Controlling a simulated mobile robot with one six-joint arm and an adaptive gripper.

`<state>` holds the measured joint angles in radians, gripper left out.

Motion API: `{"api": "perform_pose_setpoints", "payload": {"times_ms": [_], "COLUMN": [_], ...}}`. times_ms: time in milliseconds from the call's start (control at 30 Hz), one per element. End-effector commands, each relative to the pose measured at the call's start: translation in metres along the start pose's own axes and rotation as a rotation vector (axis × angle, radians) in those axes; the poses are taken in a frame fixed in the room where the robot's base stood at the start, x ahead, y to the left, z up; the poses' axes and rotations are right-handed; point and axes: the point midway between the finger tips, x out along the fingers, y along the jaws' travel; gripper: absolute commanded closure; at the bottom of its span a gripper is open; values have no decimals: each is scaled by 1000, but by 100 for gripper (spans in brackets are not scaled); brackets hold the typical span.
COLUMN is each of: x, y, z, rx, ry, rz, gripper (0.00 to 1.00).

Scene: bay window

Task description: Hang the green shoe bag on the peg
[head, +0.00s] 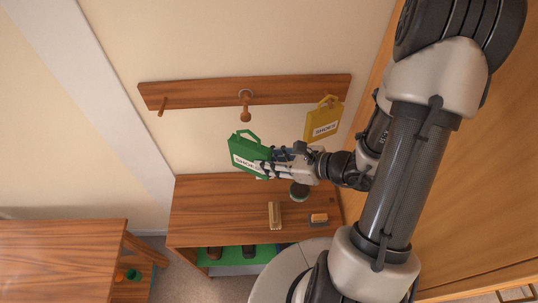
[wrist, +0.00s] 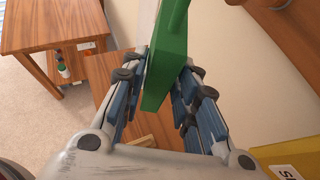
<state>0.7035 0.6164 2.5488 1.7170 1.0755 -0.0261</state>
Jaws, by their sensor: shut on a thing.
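The green shoe bag (head: 240,146), with a handle loop on top and a white shoes label, is held in my gripper (head: 268,166). In the wrist view the bag (wrist: 168,70) stands edge-on between the two fingers of my gripper (wrist: 160,88). A wooden rail (head: 200,94) on the wall carries three pegs. The middle peg (head: 245,108) is bare and lies just above the bag's handle in the picture, apart from it. The left peg (head: 162,106) is also bare. The right peg holds a yellow shoe bag (head: 322,122).
A wooden bench (head: 210,215) stands below the rail. On it are a round dark brush or tin (head: 299,191), a wooden brush (head: 274,215) and a small block-like item (head: 318,219). Another wooden table (head: 60,250) is at left. A wooden panel (head: 490,200) stands at right.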

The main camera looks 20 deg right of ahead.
Motion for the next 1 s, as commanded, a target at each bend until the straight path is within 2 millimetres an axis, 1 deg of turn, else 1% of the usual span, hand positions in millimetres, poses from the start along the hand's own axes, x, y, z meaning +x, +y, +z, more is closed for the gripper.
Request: {"api": "perform_pose_setpoints", "payload": {"times_ms": [400,1000], "x": [5,12], "y": [-7,-21], "z": [-1,4], "rx": [-3,-1], "ry": [-1,0], "rz": [-1,0], "gripper": [100,100]}}
